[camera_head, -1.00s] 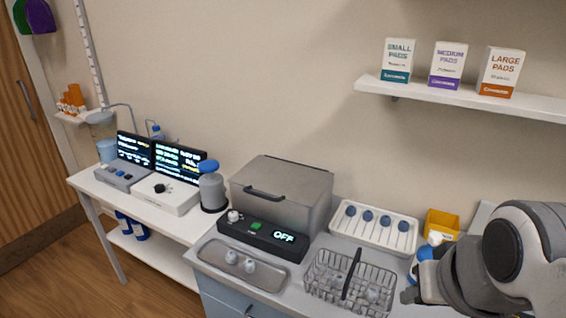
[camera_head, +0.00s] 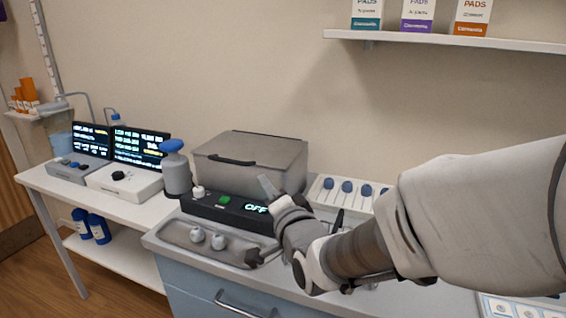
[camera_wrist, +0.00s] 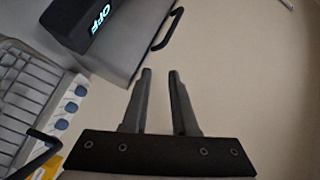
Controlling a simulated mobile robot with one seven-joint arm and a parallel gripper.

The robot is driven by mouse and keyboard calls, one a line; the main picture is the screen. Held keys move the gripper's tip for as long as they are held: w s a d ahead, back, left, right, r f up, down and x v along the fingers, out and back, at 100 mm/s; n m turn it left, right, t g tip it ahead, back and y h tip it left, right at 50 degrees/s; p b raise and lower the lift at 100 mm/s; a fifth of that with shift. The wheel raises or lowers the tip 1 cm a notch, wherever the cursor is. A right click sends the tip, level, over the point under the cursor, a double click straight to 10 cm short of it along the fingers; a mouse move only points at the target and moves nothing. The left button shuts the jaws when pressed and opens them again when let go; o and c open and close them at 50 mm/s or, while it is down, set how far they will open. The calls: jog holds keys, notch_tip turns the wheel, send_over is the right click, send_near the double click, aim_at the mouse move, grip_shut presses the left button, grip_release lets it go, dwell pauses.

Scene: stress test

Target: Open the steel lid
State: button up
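The steel lid (camera_head: 250,149) tops a grey steel box with a dark bar handle (camera_head: 231,160) along its front edge. It looks shut. The box's black panel (camera_head: 228,211) reads OFF and has a green button. My wrist partly hides the panel's right end.
A tray (camera_head: 185,233) with two small jars lies before the box. A grey bottle with a blue top (camera_head: 177,170) stands left. A wire basket (camera_wrist: 35,85) and a white rack (camera_head: 325,186) with blue knobs are on the right. A shelf (camera_head: 440,40) hangs above.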

aim_at(227, 161)
jog(key=s+a+f+m+t+y+b, duration=0.1)
jog(key=a+f+m+t+y+b, duration=0.1)
jog(key=a+f+m, duration=0.15)
jog(key=shift+n, duration=0.25)
jog(key=x, duration=0.5)
jog(key=b+x, duration=0.1)
jog(key=x, duration=1.1)
jog(key=shift+a+f+b, duration=0.1)
jog(key=shift+a+b, duration=0.25)
jog(key=shift+a, duration=0.05)
grip_shut()
dwell(0.5)
